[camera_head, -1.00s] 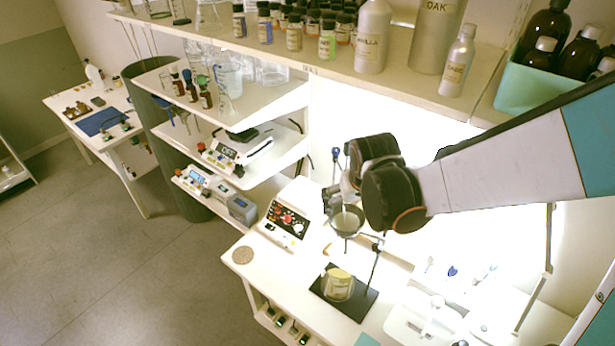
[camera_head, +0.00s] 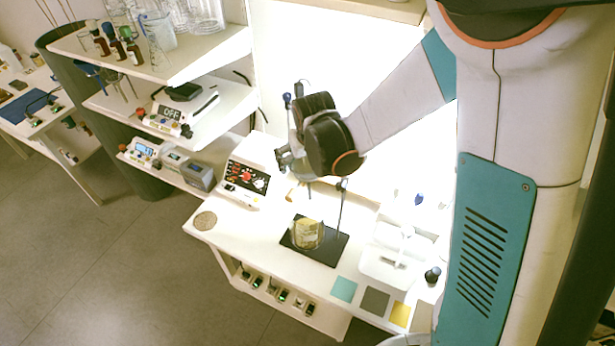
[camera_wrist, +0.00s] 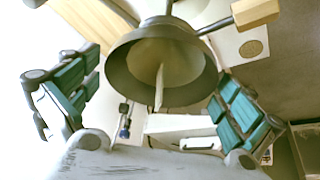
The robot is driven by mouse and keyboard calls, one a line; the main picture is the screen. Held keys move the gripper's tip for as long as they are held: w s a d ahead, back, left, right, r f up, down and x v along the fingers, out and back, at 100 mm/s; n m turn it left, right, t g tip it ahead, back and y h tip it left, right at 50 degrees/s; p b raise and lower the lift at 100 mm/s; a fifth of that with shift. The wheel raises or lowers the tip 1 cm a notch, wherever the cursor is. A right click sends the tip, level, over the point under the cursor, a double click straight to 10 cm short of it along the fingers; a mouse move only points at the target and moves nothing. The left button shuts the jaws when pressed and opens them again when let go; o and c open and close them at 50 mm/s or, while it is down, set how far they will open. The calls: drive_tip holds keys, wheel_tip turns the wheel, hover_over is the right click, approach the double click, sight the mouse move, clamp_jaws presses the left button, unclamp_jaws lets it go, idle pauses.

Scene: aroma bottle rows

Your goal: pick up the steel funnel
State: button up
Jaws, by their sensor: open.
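The steel funnel (camera_wrist: 180,55) is a grey metal cone in the wrist view, its wide mouth toward the camera and a pale spout-like piece showing in it. It lies between the two teal-padded fingers of my gripper (camera_wrist: 160,92), which are spread apart with space on both sides of it. In the head view my gripper (camera_head: 284,159) is beside the ring stand (camera_head: 341,208), above its dark base, and hides most of the funnel. I cannot tell whether the funnel still rests in the stand's ring.
A glass beaker with yellowish contents (camera_head: 307,233) stands on the stand's base below.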

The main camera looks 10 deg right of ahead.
drive_tip(key=shift+f, duration=0.1)
drive_tip(key=shift+c, duration=0.2)
drive_tip(key=c, duration=1.4)
